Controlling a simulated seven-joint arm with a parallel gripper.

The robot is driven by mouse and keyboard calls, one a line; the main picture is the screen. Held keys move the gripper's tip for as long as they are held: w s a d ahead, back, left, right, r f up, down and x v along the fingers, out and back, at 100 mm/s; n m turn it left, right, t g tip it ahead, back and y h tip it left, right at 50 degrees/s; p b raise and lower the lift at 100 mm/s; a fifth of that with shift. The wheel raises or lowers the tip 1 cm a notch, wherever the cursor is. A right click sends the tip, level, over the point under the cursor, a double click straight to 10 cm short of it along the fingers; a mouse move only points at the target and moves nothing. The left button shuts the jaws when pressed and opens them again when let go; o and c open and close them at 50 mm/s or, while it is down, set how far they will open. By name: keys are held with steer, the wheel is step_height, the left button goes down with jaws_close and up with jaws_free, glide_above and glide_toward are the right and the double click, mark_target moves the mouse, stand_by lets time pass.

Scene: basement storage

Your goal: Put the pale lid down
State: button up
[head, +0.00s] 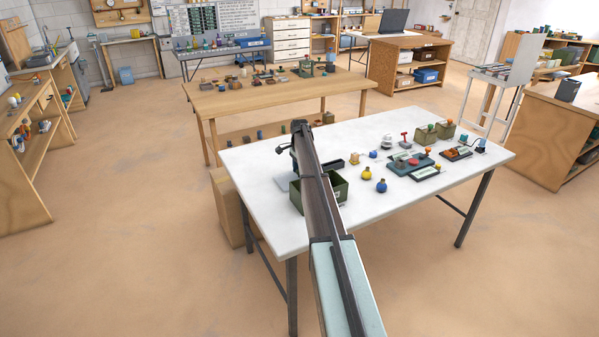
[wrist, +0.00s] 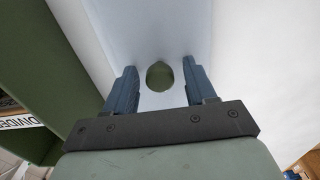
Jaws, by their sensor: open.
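The pale lid (wrist: 150,30) is a flat, light blue-grey panel with a round olive-green knob (wrist: 160,76) in the wrist view. In the head view the lid (head: 284,184) lies on the white table, just left of the green box, partly hidden by my arm. My gripper (wrist: 160,85) is open, with one blue finger on each side of the knob and a visible gap to both. The fingers are over the lid. In the head view my arm hides the fingers.
The white table (head: 280,160) also holds blue and yellow round items, trays and small boxes to the right. Its front right is clear.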

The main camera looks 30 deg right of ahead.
step_height(320, 180, up, 12)
stand_by(0.6)
steer(key=shift+o, duration=0.4)
steer(key=shift+o, duration=0.8)
steer(key=shift+d+r, duration=0.1)
steer(key=shift+r, duration=0.15)
steer(key=o, duration=0.6)
steer(key=shift+t, duration=0.4)
steer(key=s+r, duration=0.1)
steer(key=s, duration=0.1)
steer(key=s+a+r, duration=0.1)
steer(key=s+r, duration=0.3)
steer(key=shift+a, duration=0.4)
steer(key=s+a+r, duration=0.1)
steer(key=s+a, duration=0.2)
steer(key=s, duration=0.6)
steer(key=shift+s+a+g, duration=0.3)
steer(key=shift+s+a, duration=0.05)
step_height(320, 180, down, 10)
steer(key=shift+s, duration=0.15)
